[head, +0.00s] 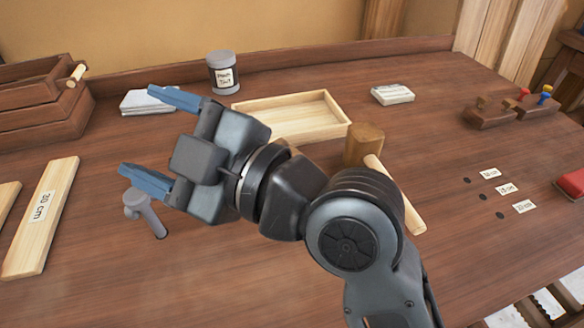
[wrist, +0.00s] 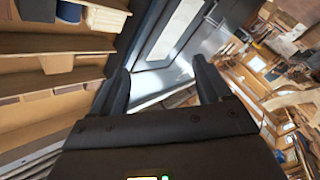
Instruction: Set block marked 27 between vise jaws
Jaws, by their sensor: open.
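My gripper (head: 136,130) is raised above the left part of the workbench, with its two blue fingers apart and nothing between them. Its dark fingers also show spread and empty in the wrist view (wrist: 163,82). I can make out no block marked 27 and no vise jaws in either view. The wrist view looks away from the bench top, towards shelves and the room. My arm hides part of the middle of the bench.
A plank (head: 42,217) with a cm label lies at left, near a grey knobbed tool (head: 146,212). A shallow wooden tray (head: 338,128), a jar (head: 223,74) and a mallet (head: 364,146) stand behind my arm. A peg rack (head: 492,118) is at right.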

